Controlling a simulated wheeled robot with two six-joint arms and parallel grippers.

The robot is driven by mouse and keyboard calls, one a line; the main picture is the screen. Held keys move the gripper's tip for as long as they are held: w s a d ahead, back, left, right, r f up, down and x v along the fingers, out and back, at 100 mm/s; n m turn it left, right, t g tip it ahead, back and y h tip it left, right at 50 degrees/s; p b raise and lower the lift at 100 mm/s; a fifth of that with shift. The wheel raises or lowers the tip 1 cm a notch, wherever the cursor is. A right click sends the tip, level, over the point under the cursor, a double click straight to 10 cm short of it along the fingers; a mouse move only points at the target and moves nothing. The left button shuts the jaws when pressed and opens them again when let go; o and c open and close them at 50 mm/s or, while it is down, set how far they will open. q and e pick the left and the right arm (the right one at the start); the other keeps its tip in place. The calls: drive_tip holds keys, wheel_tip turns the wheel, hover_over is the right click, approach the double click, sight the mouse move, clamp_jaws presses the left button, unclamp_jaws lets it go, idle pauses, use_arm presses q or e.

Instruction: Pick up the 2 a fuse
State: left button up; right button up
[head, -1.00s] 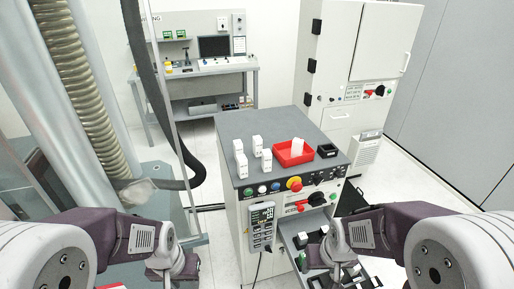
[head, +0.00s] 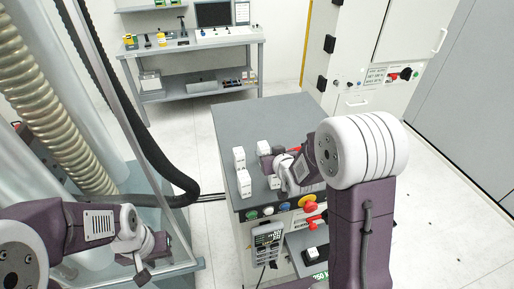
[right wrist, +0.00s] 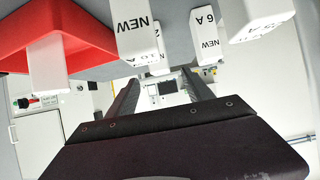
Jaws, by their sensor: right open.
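Several white fuses stand on the grey cabinet top, including one at the back left (head: 239,157) and one at the front left (head: 244,182) in the head view. My right gripper (head: 274,166) is open among them, its arm hiding part of the group. In the right wrist view its two dark fingers (right wrist: 160,92) are apart with nothing between them. I cannot read clearly which is 2 A. My left gripper (head: 148,268) hangs low at left; its jaws are unclear.
A red tray (right wrist: 95,22) with a white block (right wrist: 48,70) lies beside the fuses. Buttons and a red emergency knob (head: 307,202) line the cabinet's front edge. A workbench (head: 190,52) stands behind. The cabinet's back top is clear.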

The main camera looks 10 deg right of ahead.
sight(265, 148)
drive_tip(key=p+x, duration=0.1)
drive_tip(key=x, duration=0.3)
drive_tip(key=shift+w+p, duration=0.3)
drive_tip(key=shift+p, duration=0.1)
drive_tip(key=shift+w+f+p, duration=0.35)
drive_tip(key=shift+w+p, duration=0.3)
drive_tip(key=shift+p, duration=0.1)
drive_tip(key=shift+x, duration=1)
drive_tip(key=shift+w+f, duration=0.25)
drive_tip(key=shift+w, duration=0.05)
use_arm(q)
drive_tip(key=r, duration=0.3)
drive_tip(key=shift+s+r, duration=0.3)
drive_tip(key=shift+s, duration=0.05)
use_arm(e)
drive_tip(key=shift+s+r, duration=0.15)
drive_tip(key=shift+s, duration=0.05)
clamp_jaws()
